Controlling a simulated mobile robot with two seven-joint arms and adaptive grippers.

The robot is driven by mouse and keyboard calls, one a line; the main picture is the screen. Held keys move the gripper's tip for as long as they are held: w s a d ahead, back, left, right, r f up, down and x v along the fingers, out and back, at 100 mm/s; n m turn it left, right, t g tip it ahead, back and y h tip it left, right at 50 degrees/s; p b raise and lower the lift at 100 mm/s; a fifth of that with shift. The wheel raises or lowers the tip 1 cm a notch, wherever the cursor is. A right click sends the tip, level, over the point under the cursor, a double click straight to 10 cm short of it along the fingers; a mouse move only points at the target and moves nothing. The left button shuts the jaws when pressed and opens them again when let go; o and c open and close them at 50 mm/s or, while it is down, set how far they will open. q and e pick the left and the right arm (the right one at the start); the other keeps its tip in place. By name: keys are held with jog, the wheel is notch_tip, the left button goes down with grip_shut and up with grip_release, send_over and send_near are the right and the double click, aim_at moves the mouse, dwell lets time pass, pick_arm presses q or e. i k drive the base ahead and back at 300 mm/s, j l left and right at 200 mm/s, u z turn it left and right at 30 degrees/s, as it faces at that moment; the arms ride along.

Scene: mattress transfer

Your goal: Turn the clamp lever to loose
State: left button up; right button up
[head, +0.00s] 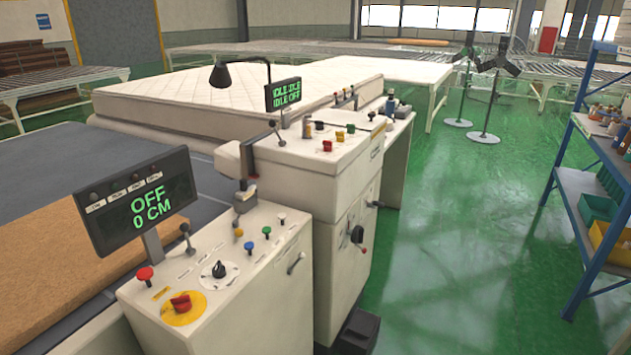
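Several levers show in the head view, and I cannot read which one is labelled as the clamp lever. A small upright lever (186,237) with a dark ball stands on the near white console. A grey handle (296,263) sits on that console's right side face. Another lever (277,133) with a dark knob leans at the near left edge of the second console's top. A black rotary part with a red-tipped arm (358,238) is on the second console's side. Neither of my grippers is in view.
The near console (265,275) carries a red emergency knob (181,302), a black dial (219,270), coloured buttons and a display (137,200) reading OFF, 0 CM. A white mattress (230,85) lies behind. A blue shelf (590,165) stands right; the green floor (450,240) between is clear.

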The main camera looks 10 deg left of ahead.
aim_at(239, 231)
jog(key=i+j+u, duration=0.1)
jog(key=i+u, duration=0.45)
jog(key=u, duration=0.2)
